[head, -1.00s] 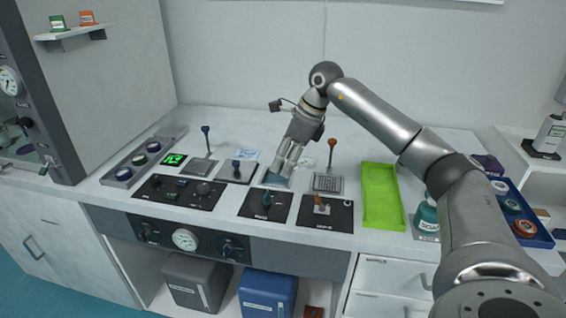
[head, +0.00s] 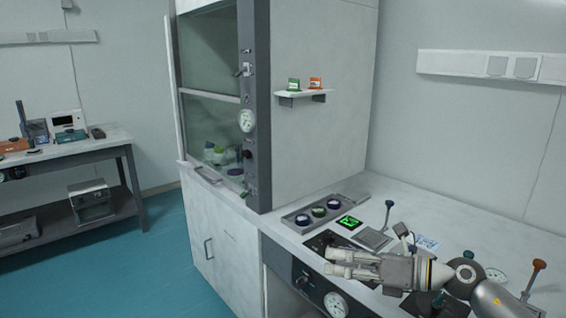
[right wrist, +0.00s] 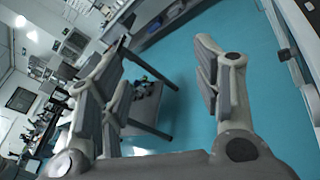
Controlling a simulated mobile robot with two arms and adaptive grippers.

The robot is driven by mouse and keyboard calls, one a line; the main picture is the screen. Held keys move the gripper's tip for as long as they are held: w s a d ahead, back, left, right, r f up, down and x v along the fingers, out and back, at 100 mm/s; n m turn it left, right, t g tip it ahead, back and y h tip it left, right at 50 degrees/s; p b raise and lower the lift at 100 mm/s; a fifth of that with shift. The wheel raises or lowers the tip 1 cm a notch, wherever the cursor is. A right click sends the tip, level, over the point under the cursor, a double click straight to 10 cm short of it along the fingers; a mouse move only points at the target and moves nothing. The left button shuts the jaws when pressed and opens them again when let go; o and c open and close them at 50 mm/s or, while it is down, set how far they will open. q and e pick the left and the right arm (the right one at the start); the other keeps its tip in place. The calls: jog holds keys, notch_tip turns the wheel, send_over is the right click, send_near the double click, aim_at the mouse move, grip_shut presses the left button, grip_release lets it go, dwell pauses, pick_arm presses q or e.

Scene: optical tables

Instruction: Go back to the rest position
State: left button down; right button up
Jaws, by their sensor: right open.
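My right gripper (head: 338,264) is at the lower right of the head view, its arm coming in from the right edge. It points left, above the front part of the white bench (head: 401,193). In the right wrist view its fingers (right wrist: 165,95) are spread apart with nothing between them, and the teal floor and a dark-legged table show beyond. My left gripper is in neither view.
A fume hood (head: 210,110) stands left of the bench. Teal floor (head: 170,270) is clear at left.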

jog(key=s+d+f+m+t+h, duration=0.45)
jog(key=f+m+h, duration=0.3)
jog(key=m, duration=0.95)
jog(key=s+d+f+m+t+h, duration=0.4)
jog(key=f+m+h, duration=0.35)
jog(key=m, duration=0.95)
jog(key=s+f+m+g, duration=0.3)
jog(key=s+f+g, duration=0.35)
jog(key=s, duration=0.55)
jog(key=s+f+m+g, duration=0.3)
jog(key=s+f+g, duration=0.35)
jog(key=s, duration=0.65)
notch_tip(320, 180, down, 26)
jog(key=r, duration=0.1)
jog(key=s+d+f+g+p, duration=0.1)
jog(key=s+d+f+g, duration=0.1)
jog(key=s+f, duration=1.4)
jog(key=shift+s+d+f+y, duration=0.15)
jog(key=shift+s+d+y, duration=0.15)
jog(key=shift+s, duration=0.5)
